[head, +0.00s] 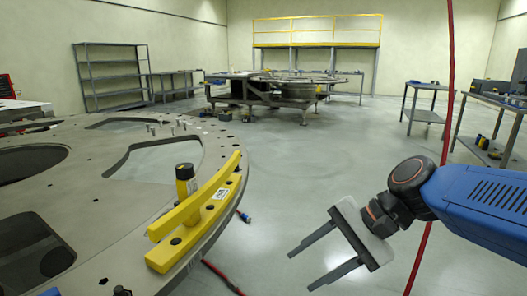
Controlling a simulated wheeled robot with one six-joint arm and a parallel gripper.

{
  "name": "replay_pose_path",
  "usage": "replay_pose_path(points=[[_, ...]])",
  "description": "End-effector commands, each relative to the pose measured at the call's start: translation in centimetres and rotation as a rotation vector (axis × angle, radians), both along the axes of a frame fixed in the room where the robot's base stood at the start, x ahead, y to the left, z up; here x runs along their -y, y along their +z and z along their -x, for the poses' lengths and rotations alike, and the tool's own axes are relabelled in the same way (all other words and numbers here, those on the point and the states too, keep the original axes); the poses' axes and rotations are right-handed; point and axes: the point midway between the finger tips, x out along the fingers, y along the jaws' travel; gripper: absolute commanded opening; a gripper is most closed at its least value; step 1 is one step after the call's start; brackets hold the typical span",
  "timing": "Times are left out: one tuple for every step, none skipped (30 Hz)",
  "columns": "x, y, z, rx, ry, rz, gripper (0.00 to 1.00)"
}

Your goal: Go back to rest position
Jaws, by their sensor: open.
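My gripper (312,262) is at the lower right of the head view, at the end of my blue arm. Its two grey fingers are spread apart, point down and left, and hold nothing. It hangs over open floor, to the right of the large grey turret plate (75,188) and apart from it. A yellow curved bracket (212,212) with a white label lies along the plate's right rim. A yellow and black cylinder (186,183) stands upright beside the bracket.
A red cable (434,190) hangs vertically close to my arm. A second red hose lies by the plate's edge. Grey shelves (112,75), a worktable (270,90) and a yellow-railed platform (318,32) stand at the back. Benches (425,100) stand right. The middle floor (310,140) is clear.

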Motion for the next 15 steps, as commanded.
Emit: replay_pose_path(points=[[1.8, -1.3, 0.8, 0.075, 0.036, 0.081, 0.48], [2.9, -2.1, 1.1, 0.12, 0.062, 0.132, 0.48], [4.5, -3.1, 1.6, 0.178, 0.099, 0.202, 0.48], [5.7, -3.8, 1.8, 0.22, 0.128, 0.255, 0.48], [6.8, -4.4, 2.1, 0.26, 0.158, 0.309, 0.48], [8.4, -5.2, 2.5, 0.313, 0.2, 0.38, 0.48], [9.6, -5.7, 2.7, 0.349, 0.234, 0.434, 0.48], [10.8, -6.2, 2.9, 0.386, 0.266, 0.486, 0.48], [12.3, -6.7, 3.2, 0.427, 0.312, 0.553, 0.48], [13.3, -7.0, 3.4, 0.456, 0.343, 0.601, 0.48], [14.3, -7.3, 3.5, 0.481, 0.375, 0.647, 0.48], [15.5, -7.6, 3.7, 0.512, 0.414, 0.703, 0.48], [16.3, -7.7, 3.9, 0.529, 0.443, 0.74, 0.48], [16.9, -7.8, 4.0, 0.547, 0.467, 0.773, 0.48], [17.7, -7.9, 4.1, 0.565, 0.496, 0.811, 0.48]])
